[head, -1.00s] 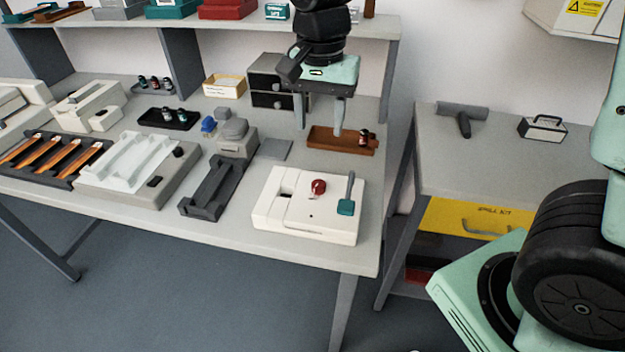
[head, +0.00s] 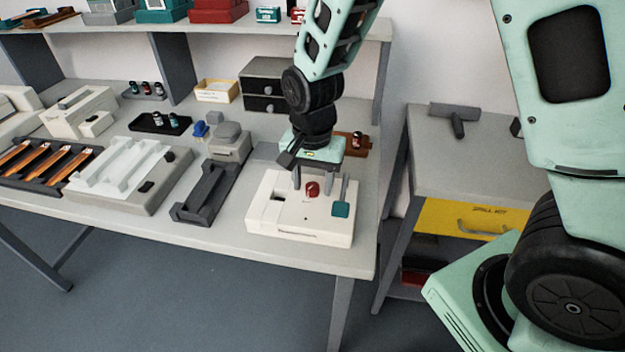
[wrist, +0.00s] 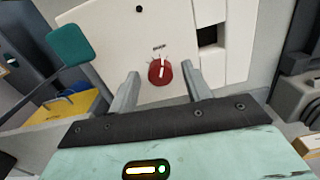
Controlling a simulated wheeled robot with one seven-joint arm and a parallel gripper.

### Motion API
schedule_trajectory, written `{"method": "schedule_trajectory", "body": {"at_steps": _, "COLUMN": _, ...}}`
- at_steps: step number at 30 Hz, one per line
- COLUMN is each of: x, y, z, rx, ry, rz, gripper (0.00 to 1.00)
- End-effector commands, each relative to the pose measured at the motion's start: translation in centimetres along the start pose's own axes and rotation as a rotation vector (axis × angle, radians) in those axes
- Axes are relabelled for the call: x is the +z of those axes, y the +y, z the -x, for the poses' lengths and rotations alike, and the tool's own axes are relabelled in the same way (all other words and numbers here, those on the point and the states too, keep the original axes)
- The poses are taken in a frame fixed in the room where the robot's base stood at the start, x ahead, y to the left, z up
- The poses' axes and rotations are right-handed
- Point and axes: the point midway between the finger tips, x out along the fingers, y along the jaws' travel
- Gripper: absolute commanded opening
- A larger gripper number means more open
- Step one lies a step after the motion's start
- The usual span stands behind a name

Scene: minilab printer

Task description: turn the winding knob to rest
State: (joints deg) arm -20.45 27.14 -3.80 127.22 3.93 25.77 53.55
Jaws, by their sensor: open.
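The red winding knob (head: 312,189) stands on top of the white printer unit (head: 275,222) near the table's front right corner. A white line marks the knob (wrist: 160,71) in the wrist view, with a small unreadable label beside it. My gripper (head: 312,184) is above the unit at the knob. In the wrist view its two fingers (wrist: 158,88) are apart, one on each side of the knob, with gaps and no visible contact. A teal paddle-shaped lever (head: 341,207) stands on the unit right of the knob. The unit has a dark rectangular slot (wrist: 208,36).
A dark grey tray (head: 203,192) and a grey device with a white cradle (head: 118,172) lie to the left. A brown tray with a small bottle (head: 357,142) is behind my gripper.

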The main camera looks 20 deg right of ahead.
Motion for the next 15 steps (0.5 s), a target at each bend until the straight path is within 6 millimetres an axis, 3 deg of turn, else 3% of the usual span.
{"method": "schedule_trajectory", "body": {"at_steps": 5, "x": -0.01, "y": 0.00, "z": 0.03, "rx": 0.000, "ry": 0.000, "rz": 0.000, "gripper": 0.46}}
{"method": "schedule_trajectory", "body": {"at_steps": 9, "x": -0.01, "y": 0.00, "z": 0.04, "rx": 0.000, "ry": 0.000, "rz": 0.000, "gripper": 0.07}}
{"method": "schedule_trajectory", "body": {"at_steps": 10, "x": -0.01, "y": 0.00, "z": 0.04, "rx": 0.000, "ry": 0.000, "rz": 0.000, "gripper": 0.04}}
{"method": "schedule_trajectory", "body": {"at_steps": 15, "x": -0.02, "y": 0.01, "z": 0.06, "rx": 0.000, "ry": 0.000, "rz": 0.003, "gripper": 0.04}}
